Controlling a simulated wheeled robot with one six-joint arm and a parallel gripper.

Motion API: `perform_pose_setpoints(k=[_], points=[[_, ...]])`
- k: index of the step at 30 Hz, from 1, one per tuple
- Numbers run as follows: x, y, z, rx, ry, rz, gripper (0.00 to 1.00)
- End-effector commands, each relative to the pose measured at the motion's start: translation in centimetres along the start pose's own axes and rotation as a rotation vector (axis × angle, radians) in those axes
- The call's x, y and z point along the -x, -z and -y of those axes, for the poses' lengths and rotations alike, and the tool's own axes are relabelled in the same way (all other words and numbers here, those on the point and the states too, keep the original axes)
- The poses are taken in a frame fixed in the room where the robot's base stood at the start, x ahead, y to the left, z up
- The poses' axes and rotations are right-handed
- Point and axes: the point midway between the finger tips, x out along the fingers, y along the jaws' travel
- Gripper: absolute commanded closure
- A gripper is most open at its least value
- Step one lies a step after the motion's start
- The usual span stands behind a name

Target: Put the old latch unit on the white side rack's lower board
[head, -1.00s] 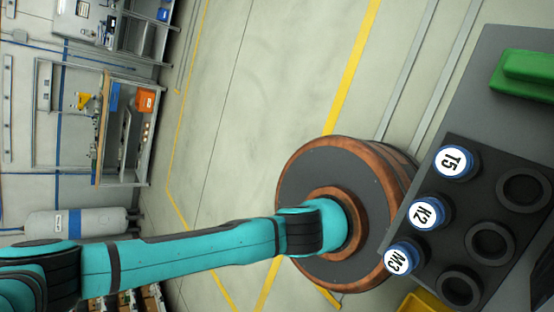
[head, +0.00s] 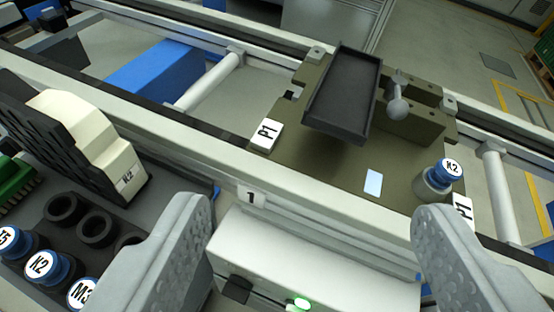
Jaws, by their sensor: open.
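My gripper (head: 312,215) is open and empty, its two grey fingers wide apart at the bottom of the head view. Beyond it, an olive pallet plate (head: 318,160) marked P1 sits on the rails. The plate carries a dark shallow tray (head: 343,95), a grey ball-ended lever on an olive block (head: 412,118), and a blue-capped cylinder (head: 434,182) labelled K2. I cannot tell for certain which part is the old latch unit. No white side rack with a lower board can be made out.
A white rail (head: 180,145) runs in front of the pallet, above a white box (head: 310,260) with a green light. At left are a cream-and-black unit (head: 95,140), a green piece (head: 15,178), and a black holder (head: 62,208) with several blue-capped cylinders.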

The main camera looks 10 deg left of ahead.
Motion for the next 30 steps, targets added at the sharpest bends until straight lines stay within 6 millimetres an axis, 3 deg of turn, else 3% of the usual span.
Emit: perform_pose_setpoints(k=[1, 6, 13, 24, 30], points=[[1.4, -0.8, -0.9, -0.036, -0.04, -0.048, 0.32], [4.9, -2.8, -2.7, -0.139, -0.136, -0.199, 0.32], [7.3, -4.2, -3.6, -0.205, -0.189, -0.314, 0.28], [7.4, -4.2, -3.6, -0.208, -0.189, -0.319, 0.28], [4.9, -2.2, -2.8, -0.149, -0.136, -0.209, 0.28]])
